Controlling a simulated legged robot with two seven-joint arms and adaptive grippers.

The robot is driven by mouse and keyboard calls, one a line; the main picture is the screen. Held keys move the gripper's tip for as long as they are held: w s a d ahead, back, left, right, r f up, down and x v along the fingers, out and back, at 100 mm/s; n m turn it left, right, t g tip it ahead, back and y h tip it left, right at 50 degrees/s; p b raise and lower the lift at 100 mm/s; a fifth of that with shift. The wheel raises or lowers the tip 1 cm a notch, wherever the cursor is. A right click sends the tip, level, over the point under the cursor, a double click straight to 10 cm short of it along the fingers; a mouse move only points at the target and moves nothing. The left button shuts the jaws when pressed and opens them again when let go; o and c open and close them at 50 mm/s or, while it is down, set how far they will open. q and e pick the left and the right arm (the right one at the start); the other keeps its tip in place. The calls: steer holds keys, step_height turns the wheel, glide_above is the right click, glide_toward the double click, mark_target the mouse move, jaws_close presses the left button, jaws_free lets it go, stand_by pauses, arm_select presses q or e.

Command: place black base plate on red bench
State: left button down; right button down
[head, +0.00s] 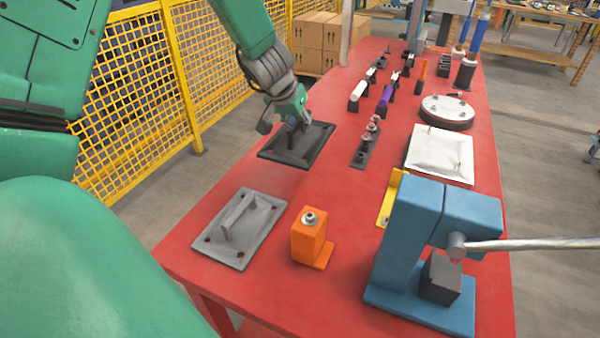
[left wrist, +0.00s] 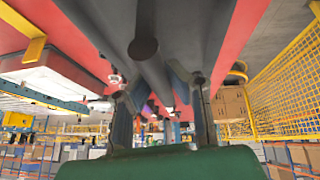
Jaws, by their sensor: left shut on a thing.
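The black base plate (head: 318,137) is a dark square plate near the left edge of the red bench (head: 340,200). My left gripper (head: 291,118) comes down from above and is shut on the plate's raised middle part. The plate's left corner reaches past the bench edge. I cannot tell whether the plate touches the bench top or hangs slightly above it. In the left wrist view the plate's dark underside or face (left wrist: 205,35) fills the top, close to the fingers. My right gripper is not in view.
A grey plate with a handle (head: 222,228), an orange block (head: 309,238) and a blue press (head: 408,235) stand at the near end. A dark strip with knobs (head: 362,150) lies right of the black plate. A yellow mesh fence (head: 140,90) runs along the left.

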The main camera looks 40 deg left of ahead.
mark_target(299, 140)
arm_select(q)
steer(key=f+b, duration=0.1)
steer(key=f, duration=0.1)
steer(key=f+b, duration=0.1)
steer(key=f, duration=0.2)
steer(key=shift+d+f, duration=0.2)
steer(key=shift+f, duration=0.1)
steer(key=shift+f+b, duration=1.1)
steer(key=shift+f, duration=1.05)
steer(key=shift+r, duration=0.1)
steer(key=c, duration=1.6)
jaws_free()
